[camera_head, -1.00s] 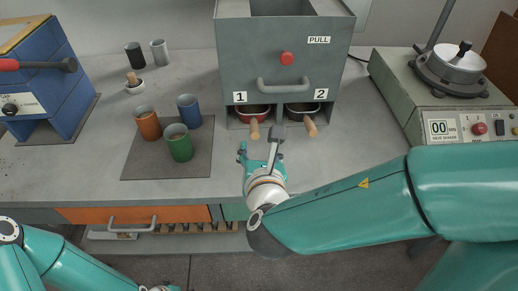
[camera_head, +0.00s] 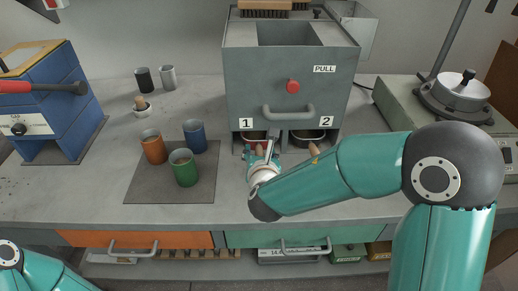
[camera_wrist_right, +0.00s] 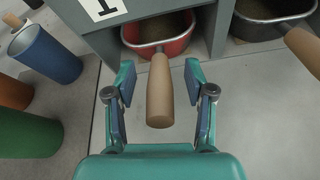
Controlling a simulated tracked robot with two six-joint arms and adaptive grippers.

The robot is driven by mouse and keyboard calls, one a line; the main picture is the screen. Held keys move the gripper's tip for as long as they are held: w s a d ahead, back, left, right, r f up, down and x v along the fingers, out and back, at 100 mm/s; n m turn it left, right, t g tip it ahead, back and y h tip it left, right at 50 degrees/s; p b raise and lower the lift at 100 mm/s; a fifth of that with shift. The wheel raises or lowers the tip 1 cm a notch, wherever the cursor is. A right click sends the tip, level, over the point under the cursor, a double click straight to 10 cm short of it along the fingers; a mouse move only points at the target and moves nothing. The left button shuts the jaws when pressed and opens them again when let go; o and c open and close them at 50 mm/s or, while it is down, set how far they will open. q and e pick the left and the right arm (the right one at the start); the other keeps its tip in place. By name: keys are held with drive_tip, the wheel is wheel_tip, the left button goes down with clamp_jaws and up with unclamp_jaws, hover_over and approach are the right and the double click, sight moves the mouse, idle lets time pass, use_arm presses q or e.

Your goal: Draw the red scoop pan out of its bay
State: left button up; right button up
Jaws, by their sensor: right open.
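The red scoop pan (camera_wrist_right: 158,36) sits in bay 1 of the grey machine (camera_head: 290,75), with dark contents. Its wooden handle (camera_wrist_right: 160,90) sticks out toward me. In the right wrist view my right gripper (camera_wrist_right: 160,105) is open, with one finger on each side of the handle and gaps on both sides. In the head view the right gripper (camera_head: 262,152) is in front of bay 1 and covers most of the handle. My left gripper is not in view; only part of the left arm shows at the lower left.
A second pan (camera_head: 307,136), dark with a wooden handle, sits in bay 2 to the right. Orange (camera_head: 153,148), blue (camera_head: 195,137) and green (camera_head: 184,169) cups stand on a dark mat (camera_head: 145,187) to the left. The bench front between mat and right arm is clear.

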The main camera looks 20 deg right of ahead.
drive_tip(key=shift+x, duration=1.4)
clamp_jaws()
